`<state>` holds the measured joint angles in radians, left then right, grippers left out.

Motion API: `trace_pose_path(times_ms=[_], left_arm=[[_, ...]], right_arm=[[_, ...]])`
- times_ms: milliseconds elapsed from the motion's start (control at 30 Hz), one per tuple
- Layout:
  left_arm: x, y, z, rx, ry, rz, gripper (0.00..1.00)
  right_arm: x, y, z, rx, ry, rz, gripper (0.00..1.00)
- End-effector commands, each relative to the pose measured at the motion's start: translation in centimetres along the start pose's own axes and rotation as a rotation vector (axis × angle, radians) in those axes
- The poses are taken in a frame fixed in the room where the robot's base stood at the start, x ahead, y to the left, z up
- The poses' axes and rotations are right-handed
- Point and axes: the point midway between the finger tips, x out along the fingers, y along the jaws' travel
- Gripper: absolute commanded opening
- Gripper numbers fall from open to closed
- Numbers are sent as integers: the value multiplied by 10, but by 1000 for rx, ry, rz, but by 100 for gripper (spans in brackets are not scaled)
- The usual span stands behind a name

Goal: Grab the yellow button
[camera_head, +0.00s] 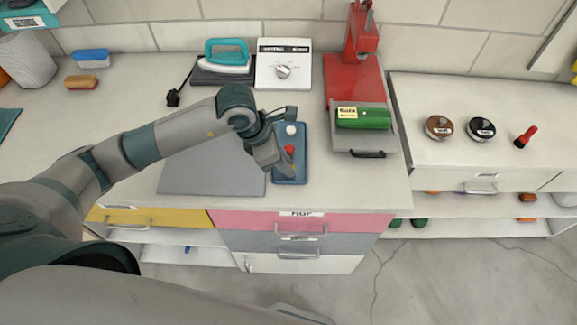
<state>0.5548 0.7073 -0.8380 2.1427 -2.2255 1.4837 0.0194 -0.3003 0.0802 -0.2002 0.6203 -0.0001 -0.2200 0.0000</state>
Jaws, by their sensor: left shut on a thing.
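A blue button panel (290,176) lies on the worktop near its middle. A white button (291,130) shows at the panel's far end and a red button (289,149) just below it. No yellow button can be seen; my gripper covers part of the panel. My left gripper (284,166) reaches in from the left, pointing down at the panel below the red button. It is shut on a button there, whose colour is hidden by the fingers. My right gripper is not in view.
A grey mat (205,168) lies left of the panel. Behind stand a teal iron (228,56) and a white box with a dial (283,72). A red press (353,72) with a green block (363,118) stands to the right. Drawers (290,222) are below the worktop's front edge.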

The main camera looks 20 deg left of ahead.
Motion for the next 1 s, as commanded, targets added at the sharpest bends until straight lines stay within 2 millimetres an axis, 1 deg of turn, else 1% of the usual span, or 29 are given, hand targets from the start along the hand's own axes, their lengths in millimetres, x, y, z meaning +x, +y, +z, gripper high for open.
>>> trace_pose_path(times_ms=[267, 367, 567, 600, 900, 1000], left_arm=[[-5, 0, 3, 1, -2, 1, 0], [-12, 1, 6, 1, -3, 3, 0], [-37, 1, 16, 5, -4, 4, 0], [-37, -6, 27, 6, -7, 0, 0], [-50, -37, 85, 7, -6, 0, 0], [-55, -46, 102, 5, -5, 1, 0]], right_arm=[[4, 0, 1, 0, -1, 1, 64], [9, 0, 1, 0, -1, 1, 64], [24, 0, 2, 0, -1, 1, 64], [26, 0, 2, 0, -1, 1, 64], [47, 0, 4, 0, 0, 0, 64], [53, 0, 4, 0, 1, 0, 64]])
